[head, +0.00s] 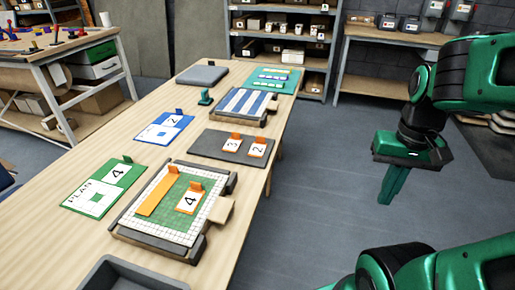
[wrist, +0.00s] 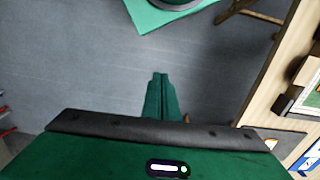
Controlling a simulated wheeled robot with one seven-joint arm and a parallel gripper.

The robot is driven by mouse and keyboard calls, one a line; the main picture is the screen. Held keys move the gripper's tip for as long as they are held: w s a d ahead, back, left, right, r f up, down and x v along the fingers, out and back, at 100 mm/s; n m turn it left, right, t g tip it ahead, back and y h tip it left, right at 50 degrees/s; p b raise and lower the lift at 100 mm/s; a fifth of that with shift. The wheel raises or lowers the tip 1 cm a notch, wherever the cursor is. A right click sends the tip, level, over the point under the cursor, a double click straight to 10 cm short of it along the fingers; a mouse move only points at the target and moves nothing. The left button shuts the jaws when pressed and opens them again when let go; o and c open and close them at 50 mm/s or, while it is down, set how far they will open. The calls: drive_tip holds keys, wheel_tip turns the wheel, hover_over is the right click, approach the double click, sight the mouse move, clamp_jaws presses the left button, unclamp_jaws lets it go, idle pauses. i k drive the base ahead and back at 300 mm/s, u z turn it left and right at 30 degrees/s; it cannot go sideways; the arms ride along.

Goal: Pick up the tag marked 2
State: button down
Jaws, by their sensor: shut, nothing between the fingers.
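The orange-topped white tag marked 2 (head: 257,149) lies on a dark grey tray (head: 212,150) near the right edge of the wooden table. A similar tag marked 3 (head: 232,144) lies just left of it on the same tray. My gripper (head: 388,201) hangs over the floor to the right of the table, well apart from the tags. In the wrist view its green fingers (wrist: 160,76) are together with nothing between them.
A green mosaic board (head: 120,223) holds an orange strip (head: 158,194) and a tag marked 4 (head: 190,201). A blue card (head: 162,129) also bears a 2, and a green card (head: 97,192) bears a 4. A striped panel (head: 245,103) stands farther back.

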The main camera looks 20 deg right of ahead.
sight(258, 149)
drive_tip(key=k, duration=0.65)
drive_tip(key=z, duration=0.35)
drive_tip(key=i, duration=1.15)
drive_tip(key=z, duration=0.6)
